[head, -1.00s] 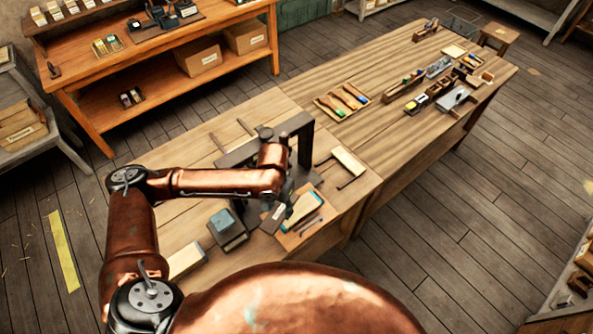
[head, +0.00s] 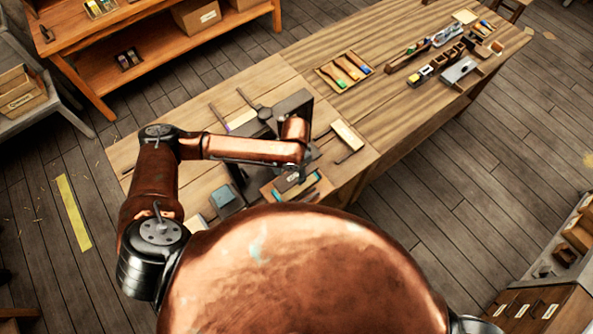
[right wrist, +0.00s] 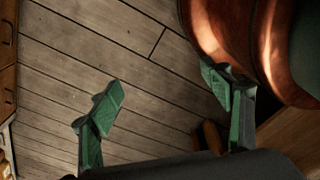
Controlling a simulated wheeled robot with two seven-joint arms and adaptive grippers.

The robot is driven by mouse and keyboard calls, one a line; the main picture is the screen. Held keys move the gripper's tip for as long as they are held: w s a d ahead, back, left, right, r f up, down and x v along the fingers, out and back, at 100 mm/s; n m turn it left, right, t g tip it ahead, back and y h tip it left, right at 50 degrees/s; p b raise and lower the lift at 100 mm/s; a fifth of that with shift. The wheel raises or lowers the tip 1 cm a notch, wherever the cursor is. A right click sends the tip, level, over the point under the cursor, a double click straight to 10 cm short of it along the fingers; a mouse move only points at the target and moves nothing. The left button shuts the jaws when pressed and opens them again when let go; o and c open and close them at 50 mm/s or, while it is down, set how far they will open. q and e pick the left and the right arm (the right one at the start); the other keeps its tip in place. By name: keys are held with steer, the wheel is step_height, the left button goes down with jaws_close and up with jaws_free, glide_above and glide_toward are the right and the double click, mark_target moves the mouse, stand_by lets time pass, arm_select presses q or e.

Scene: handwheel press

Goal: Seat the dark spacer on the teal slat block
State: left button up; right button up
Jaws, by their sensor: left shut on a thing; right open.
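My left gripper (head: 294,178) is over the near part of the workbench, in front of the dark press (head: 290,104). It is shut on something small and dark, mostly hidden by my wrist. I cannot clearly tell whether this is the dark spacer. A block with a teal-grey top (head: 226,197) stands left of the gripper on the bench; I cannot make out slats on it. A wooden tray (head: 322,187) with a teal-edged item lies just below the gripper, partly hidden by my body. My right gripper (right wrist: 165,105) is open and empty, with green fingers apart above the floor.
A pale block (head: 347,136) lies right of the press. A tray of wooden-handled tools (head: 344,71) and several other tools lie further along the bench. An orange shelf bench (head: 150,55) stands at the back left. Drawers (head: 538,306) stand at the lower right.

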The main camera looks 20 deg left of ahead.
arm_select(q)
step_height(320, 180, down, 5)
steer(key=b, duration=0.5)
steer(key=shift+r, duration=0.1)
steer(key=shift+w+f+b, duration=0.1)
steer(key=shift+f+b, duration=0.2)
steer(key=shift+b, duration=0.3)
steer(key=shift+r+p, duration=0.1)
steer(key=shift+p, duration=0.25)
steer(key=shift+p, duration=0.35)
